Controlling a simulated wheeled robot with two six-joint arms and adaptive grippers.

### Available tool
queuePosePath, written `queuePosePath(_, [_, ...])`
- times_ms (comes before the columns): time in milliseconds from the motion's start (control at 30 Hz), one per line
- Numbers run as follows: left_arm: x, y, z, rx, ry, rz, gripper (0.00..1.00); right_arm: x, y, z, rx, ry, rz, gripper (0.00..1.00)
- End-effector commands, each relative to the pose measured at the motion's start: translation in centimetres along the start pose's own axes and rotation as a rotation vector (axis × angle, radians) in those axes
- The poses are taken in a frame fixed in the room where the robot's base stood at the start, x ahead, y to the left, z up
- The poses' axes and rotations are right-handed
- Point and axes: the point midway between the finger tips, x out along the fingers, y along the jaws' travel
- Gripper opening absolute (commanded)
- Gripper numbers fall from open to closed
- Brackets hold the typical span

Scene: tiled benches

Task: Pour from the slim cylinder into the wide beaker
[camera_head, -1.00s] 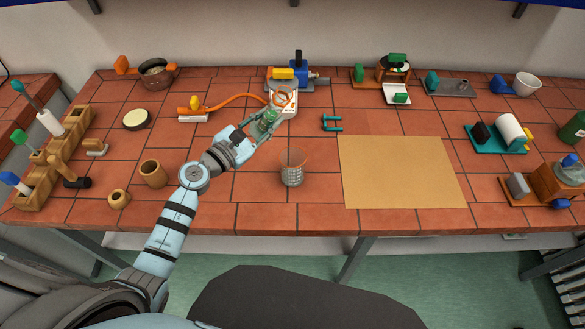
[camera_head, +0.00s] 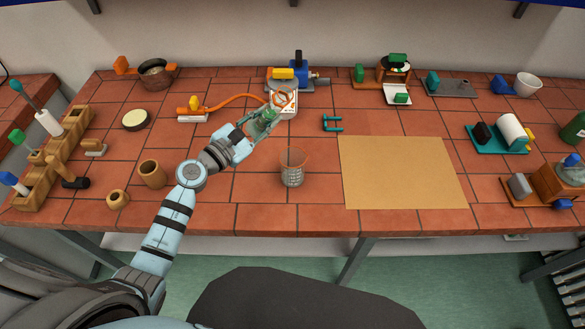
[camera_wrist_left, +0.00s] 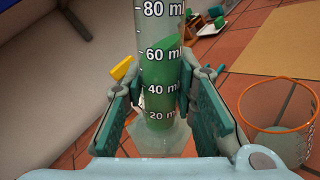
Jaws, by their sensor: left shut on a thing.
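My left gripper (camera_head: 262,121) is shut on the slim cylinder (camera_wrist_left: 160,75), a clear graduated tube holding green liquid to about the 60 ml mark. In the left wrist view its fingers (camera_wrist_left: 150,95) lie on both sides of the tube. The liquid surface slants against the tube, so the cylinder looks somewhat tilted. In the head view the cylinder (camera_head: 268,114) is small and partly hidden by the fingers. The wide beaker (camera_head: 292,172), clear with an orange rim, stands upright on the bench, below and right of the gripper. It also shows in the left wrist view (camera_wrist_left: 275,120). My right gripper is out of view.
A tan mat (camera_head: 402,172) lies right of the beaker. A small teal stand (camera_head: 332,123) is behind it. A white-plated device (camera_head: 285,105) and a blue-topped apparatus (camera_head: 298,75) stand beyond the gripper. Brown pots (camera_head: 152,174) are at left. Tiles around the beaker are clear.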

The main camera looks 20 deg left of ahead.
Motion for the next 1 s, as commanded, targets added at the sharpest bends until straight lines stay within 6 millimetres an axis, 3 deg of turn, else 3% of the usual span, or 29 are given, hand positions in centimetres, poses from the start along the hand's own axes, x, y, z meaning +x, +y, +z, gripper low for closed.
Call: queuePosePath(1000, [0.01, 0.4, -0.3, 0.052, 0.0, 0.001, 0.0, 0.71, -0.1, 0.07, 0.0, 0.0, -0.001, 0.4])
